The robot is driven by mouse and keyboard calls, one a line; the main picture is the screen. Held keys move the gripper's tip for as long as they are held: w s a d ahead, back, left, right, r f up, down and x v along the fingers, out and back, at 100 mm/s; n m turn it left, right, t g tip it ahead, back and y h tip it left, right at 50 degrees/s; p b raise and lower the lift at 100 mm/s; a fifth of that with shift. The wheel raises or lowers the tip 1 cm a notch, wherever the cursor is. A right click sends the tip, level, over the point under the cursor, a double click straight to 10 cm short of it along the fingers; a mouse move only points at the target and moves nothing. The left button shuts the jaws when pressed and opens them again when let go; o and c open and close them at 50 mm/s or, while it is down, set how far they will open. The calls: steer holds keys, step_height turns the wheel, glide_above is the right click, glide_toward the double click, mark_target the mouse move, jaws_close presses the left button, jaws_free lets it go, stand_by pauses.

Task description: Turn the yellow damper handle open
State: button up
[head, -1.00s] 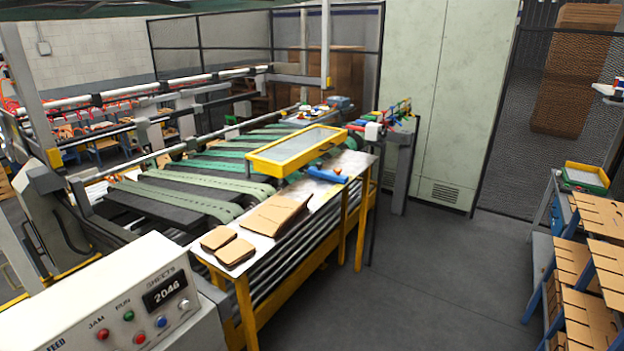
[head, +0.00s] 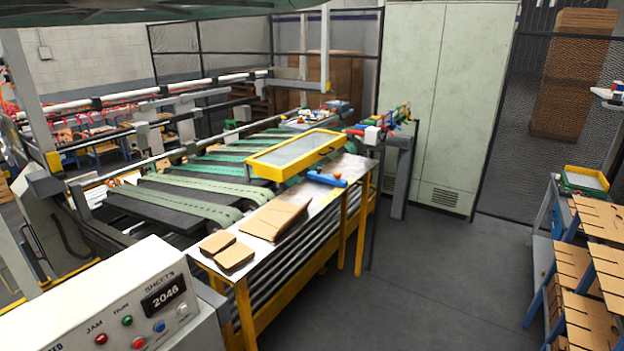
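I cannot make out the yellow damper handle for certain. A row of small coloured parts (head: 392,125), in red, green, blue and white, sits at the far right end of the stacker, too small to tell which might be a handle. A yellow-framed tray (head: 262,168) with a grey panel rests over the green belts. A blue part (head: 325,179) lies beside it on the side table. My gripper is not in view.
The side table (head: 262,248) has yellow legs and holds brown cardboard pieces (head: 275,218). A control panel (head: 110,305) stands at front left. A pale cabinet (head: 440,100) stands behind. Cardboard racks (head: 585,285) are at right. The grey floor (head: 440,290) between is clear.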

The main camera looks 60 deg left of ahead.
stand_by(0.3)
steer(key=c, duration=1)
